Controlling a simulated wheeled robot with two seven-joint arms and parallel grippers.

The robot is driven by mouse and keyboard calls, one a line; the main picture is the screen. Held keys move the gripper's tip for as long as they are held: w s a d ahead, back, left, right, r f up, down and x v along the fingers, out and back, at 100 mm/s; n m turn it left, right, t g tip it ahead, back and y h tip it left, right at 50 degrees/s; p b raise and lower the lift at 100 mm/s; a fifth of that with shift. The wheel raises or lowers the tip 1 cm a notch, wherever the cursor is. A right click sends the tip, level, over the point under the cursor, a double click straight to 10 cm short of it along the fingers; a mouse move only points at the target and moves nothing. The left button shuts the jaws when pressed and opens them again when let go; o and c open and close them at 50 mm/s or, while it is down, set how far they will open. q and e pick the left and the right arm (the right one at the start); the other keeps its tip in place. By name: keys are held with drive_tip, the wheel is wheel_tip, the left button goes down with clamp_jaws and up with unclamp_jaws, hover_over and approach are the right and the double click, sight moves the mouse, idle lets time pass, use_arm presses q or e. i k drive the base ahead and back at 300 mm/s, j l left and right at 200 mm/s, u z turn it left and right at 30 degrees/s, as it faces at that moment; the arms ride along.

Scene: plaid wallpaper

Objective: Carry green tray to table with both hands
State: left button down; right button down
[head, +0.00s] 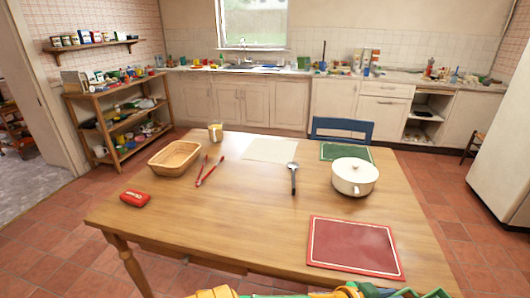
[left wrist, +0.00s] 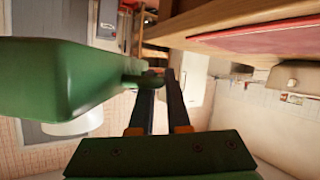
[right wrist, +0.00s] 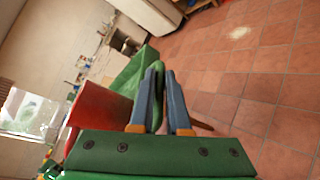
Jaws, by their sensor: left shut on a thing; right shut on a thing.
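The green tray (left wrist: 60,85) fills the left of the left wrist view, with a handle lug at its end. My left gripper (left wrist: 165,75) is shut on that handle. In the right wrist view the green tray (right wrist: 136,72) shows behind the fingers, and my right gripper (right wrist: 163,72) is shut on its other handle. The wooden table (head: 240,215) stands in front of me. In the head view only colourful parts show along the bottom edge, at the near side of the table; most of the tray is out of that view.
On the table are a red placemat (head: 354,246) at the near right, a white pot (head: 355,177), a ladle (head: 293,180), red tongs (head: 209,171), a basket (head: 175,159), a red case (head: 135,198) and a cup (head: 215,132). The near middle is clear. A blue chair (head: 342,128) stands behind.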

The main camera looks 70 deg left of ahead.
sight(221, 220)
drive_tip(key=j+u, duration=1.2)
drive_tip(key=u, duration=0.15)
drive_tip(key=i+j+u, duration=0.15)
drive_tip(key=j+u, duration=0.3)
